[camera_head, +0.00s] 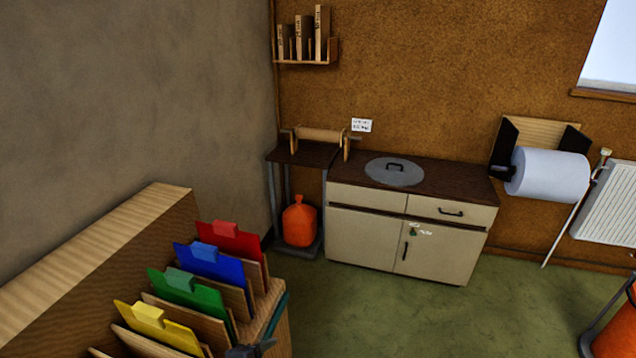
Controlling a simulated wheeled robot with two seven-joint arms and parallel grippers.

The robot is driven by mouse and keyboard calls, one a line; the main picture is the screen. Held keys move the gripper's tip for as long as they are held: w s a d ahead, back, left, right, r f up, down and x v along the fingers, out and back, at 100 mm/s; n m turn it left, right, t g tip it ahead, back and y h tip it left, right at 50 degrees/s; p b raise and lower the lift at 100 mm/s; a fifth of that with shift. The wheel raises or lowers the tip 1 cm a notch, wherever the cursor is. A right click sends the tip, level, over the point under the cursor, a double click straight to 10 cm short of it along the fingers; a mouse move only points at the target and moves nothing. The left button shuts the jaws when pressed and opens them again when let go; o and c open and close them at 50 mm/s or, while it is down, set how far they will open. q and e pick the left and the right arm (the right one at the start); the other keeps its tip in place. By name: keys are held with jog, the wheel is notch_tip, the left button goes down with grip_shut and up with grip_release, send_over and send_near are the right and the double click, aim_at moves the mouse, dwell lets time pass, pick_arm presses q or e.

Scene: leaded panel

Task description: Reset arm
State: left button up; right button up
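Neither of my arms can be made out for sure, and no gripper fingers show. A small dark grey piece (250,350) with a teal strip (276,318) beside it sits at the bottom edge, against the end of a wooden rack; I cannot tell what it is. The wooden rack (110,240) at the lower left holds upright sheets of red (240,246), blue (222,272), green (200,300) and yellow (170,330), each with a matching tab on top.
A cream cabinet (365,240) with a round grey lid (394,171) on its dark top stands at the back wall. An orange sack (299,222) is left of it. A paper roll (550,176) and radiator (612,205) are at right. The green floor (440,315) ahead is clear.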

pick_arm(q)
jog(key=s+a+f+n+g+y, duration=0.3)
jog(key=s+a+f+n, duration=0.1)
jog(key=s+a+n, duration=0.45)
jog(key=s+a+f+n+g+y, duration=0.25)
jog(key=s+a+f+n, duration=0.25)
jog(key=s+a+n, duration=0.4)
notch_tip(320, 180, down, 34)
jog(key=s+d+m+g+b, duration=0.2)
jog(key=s+d+b, duration=0.1)
jog(key=b, duration=0.4)
jog(key=s+a+f+b, duration=0.3)
jog(key=s+f+b, duration=0.1)
jog(key=s+f, duration=1.1)
notch_tip(320, 180, down, 4)
jog(key=shift+s+r+g, duration=0.1)
jog(key=shift+s+g, duration=0.1)
jog(key=shift+g, duration=0.15)
